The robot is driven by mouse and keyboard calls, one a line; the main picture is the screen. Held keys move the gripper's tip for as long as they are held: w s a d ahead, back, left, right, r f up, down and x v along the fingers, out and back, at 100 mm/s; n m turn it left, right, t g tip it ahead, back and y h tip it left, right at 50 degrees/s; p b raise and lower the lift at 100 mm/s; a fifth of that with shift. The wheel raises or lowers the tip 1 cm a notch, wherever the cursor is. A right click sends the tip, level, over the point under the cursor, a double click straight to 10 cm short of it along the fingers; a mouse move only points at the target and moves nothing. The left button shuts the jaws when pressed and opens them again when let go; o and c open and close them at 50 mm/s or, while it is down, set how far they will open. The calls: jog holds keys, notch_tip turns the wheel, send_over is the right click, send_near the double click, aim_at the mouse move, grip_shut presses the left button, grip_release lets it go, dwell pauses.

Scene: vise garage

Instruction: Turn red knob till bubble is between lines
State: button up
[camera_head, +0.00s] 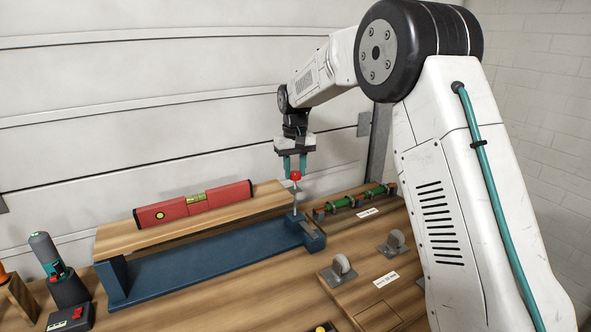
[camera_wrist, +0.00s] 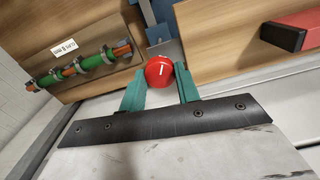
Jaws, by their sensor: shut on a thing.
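The red knob (camera_head: 296,175) sits on top of a thin upright screw at the right end of the blue base (camera_head: 205,265). My gripper (camera_head: 295,168) comes down from above, its teal fingers shut on the red knob. In the wrist view the red knob (camera_wrist: 159,71) sits between the two fingertips, with a white mark on its top. A red spirit level (camera_head: 222,200) lies on the wooden board (camera_head: 135,238) above the blue base. Its yellow-green vial (camera_head: 196,198) shows, but the bubble and lines are too small to tell. The level's end (camera_wrist: 292,34) shows in the wrist view.
Right of the blue base, a labelled board holds green and orange parts (camera_head: 352,201). Two grey wheels (camera_head: 342,266) stand in front of it. A charger-like grey tool (camera_head: 60,270) stands at the left. The white panelled wall is close behind the bench.

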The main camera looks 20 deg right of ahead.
aim_at(295, 173)
jog(key=m, duration=0.4)
jog(key=shift+m, duration=2.1)
jog(key=o, duration=1)
notch_tip(295, 173, up, 8)
jog(key=shift+f, duration=0.1)
